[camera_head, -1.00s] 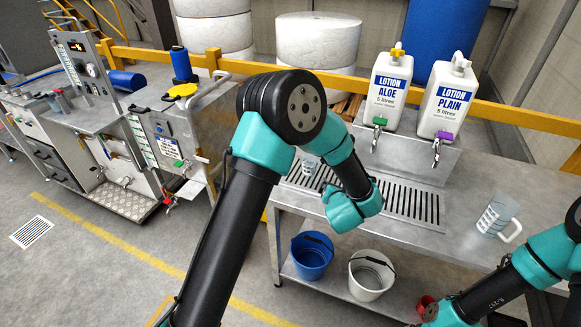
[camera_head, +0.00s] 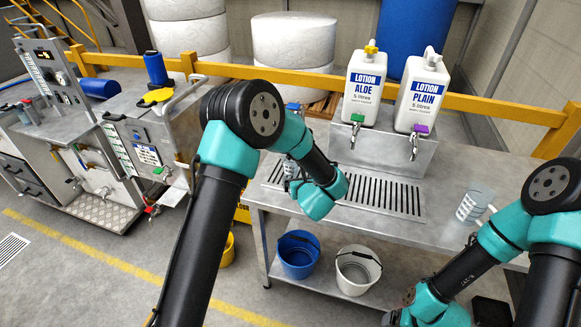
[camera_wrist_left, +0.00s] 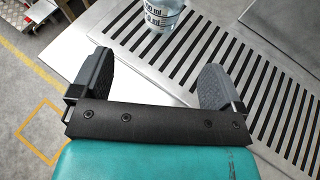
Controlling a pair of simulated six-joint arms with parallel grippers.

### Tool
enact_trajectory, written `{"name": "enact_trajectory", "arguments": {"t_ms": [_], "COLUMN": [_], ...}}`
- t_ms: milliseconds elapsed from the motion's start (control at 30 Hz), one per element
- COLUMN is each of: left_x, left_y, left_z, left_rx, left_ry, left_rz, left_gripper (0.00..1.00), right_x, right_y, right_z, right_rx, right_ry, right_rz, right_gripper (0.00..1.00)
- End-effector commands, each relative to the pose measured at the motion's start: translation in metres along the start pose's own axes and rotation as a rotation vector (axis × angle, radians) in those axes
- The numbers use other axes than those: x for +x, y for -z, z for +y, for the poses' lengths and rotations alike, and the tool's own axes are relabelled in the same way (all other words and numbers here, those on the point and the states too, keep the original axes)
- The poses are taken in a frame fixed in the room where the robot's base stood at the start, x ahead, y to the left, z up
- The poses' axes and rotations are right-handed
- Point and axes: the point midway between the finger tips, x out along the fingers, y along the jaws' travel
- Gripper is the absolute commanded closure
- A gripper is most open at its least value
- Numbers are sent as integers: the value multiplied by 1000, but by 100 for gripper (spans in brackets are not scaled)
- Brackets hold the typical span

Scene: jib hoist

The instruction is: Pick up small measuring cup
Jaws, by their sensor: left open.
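The small measuring cup (camera_wrist_left: 163,14) is clear with dark ml markings. It stands at the edge of the slotted drip grate, cut off by the top of the left wrist view. In the head view the cup (camera_head: 290,166) is partly hidden behind my left arm. My left gripper (camera_wrist_left: 157,72) is open and empty, its fingers apart with the cup beyond them, not between them. In the head view my left wrist is over the grate and its fingers cannot be made out. My right arm enters at lower right; its gripper is not in view.
A larger measuring jug (camera_head: 474,204) stands on the steel bench at right, close to my right arm. Lotion bottles (camera_head: 364,88) (camera_head: 421,97) with taps stand behind the slotted grate (camera_head: 389,198). A blue bucket (camera_head: 298,256) and white bucket (camera_head: 357,270) sit below.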

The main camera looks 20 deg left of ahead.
Motion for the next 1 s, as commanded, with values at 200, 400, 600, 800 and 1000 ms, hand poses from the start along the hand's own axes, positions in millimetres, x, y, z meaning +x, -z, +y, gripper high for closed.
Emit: {"name": "enact_trajectory", "arguments": {"t_ms": [200,400,600,800,1000], "left_x": [39,69,78,78,88], "left_y": [1,1,0,0,1], "left_z": [0,0,0,0,-1], "left_rx": [-1,1,1,1,1], "left_ry": [-2,0,0,1,0], "left_rz": [1,1,0,0,0], "left_gripper": [7,7,7,7,7], "right_x": [0,0,0,0,0], "right_y": [0,0,0,0,0], "right_z": [0,0,0,0,0], "right_rx": [0,0,0,0,0], "right_ry": [0,0,0,0,0], "right_rz": [0,0,0,0,0], "right_gripper": [11,11,11,11,11]}}
